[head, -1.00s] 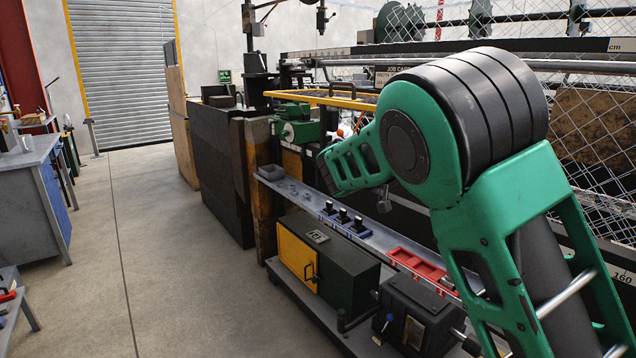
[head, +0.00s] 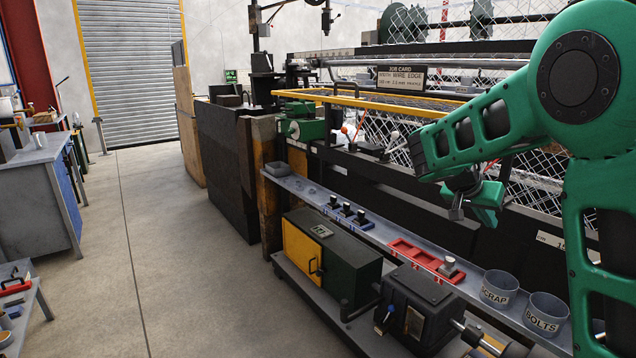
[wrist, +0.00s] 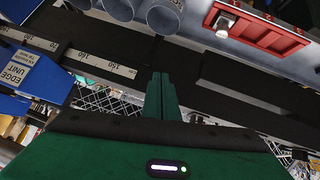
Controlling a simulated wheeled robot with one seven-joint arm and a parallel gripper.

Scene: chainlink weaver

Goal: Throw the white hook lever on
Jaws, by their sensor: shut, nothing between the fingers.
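A lever with a white knob (head: 394,135) stands on the dark rail of the weaving machine in the head view, just left of my arm. Whether it is the white hook lever, and its on or off position, I cannot tell at this size. A lever with a red-orange knob (head: 345,130) stands to its left. My gripper (head: 487,205) hangs right of and below the white knob, apart from it, in front of the machine. Its green fingers are together and empty in the wrist view (wrist: 160,92). No lever is clear in the wrist view.
A shelf (head: 385,234) below carries a red tray (head: 425,258), blue switch blocks and the scrap (head: 499,289) and bolts (head: 545,314) cups. A yellow bar (head: 380,104) and a job card (head: 400,78) are above the levers. Open floor (head: 170,230) lies left.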

